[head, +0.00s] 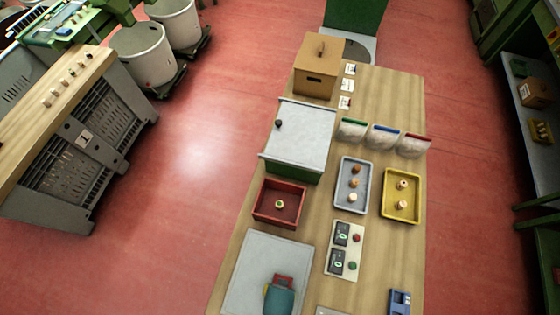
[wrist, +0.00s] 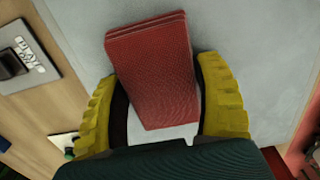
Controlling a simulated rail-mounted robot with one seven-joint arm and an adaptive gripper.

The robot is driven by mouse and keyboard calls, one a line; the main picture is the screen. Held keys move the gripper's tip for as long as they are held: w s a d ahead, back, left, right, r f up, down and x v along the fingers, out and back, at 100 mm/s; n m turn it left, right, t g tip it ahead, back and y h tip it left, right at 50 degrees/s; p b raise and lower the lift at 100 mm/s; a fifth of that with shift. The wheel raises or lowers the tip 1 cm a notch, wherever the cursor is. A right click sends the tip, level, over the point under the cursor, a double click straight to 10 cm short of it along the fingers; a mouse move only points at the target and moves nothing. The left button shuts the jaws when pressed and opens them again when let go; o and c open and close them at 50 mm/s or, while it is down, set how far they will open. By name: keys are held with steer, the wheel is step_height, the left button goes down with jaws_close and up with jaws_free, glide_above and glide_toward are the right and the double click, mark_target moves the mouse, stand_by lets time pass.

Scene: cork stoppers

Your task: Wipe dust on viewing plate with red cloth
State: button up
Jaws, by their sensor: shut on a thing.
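The red cloth (wrist: 152,72) is a folded, ribbed block between the two yellow fingers of my gripper (wrist: 160,88) in the wrist view. My gripper is shut on it. In the head view a bit of the red cloth (head: 284,279) shows just beyond my teal gripper (head: 279,292), over the grey viewing plate (head: 252,258). The plate also fills the background of the wrist view (wrist: 262,45). I cannot tell whether the cloth touches the plate. No dust can be made out on the visible plate surface.
Beyond the plate is a red tray (head: 262,213) with a cork, then a grey-topped green box (head: 303,135). To the right are a switch panel (head: 358,236), a grey tray (head: 341,187) and a yellow tray (head: 417,197) with corks. A blue object (head: 399,302) lies at the front right.

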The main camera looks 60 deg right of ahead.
steer(key=shift+s+a+r+p, duration=0.2)
steer(key=shift+a+r+p, duration=0.05)
steer(key=shift+a+p, duration=0.1)
step_height(320, 180, up, 3)
steer(key=shift+d+f+p, duration=0.1)
steer(key=shift+f+p, duration=0.1)
steer(key=shift+p, duration=0.65)
step_height(320, 180, up, 3)
steer(key=p, duration=0.3)
steer(key=shift+r, duration=1.1)
steer(key=shift+w, duration=0.1)
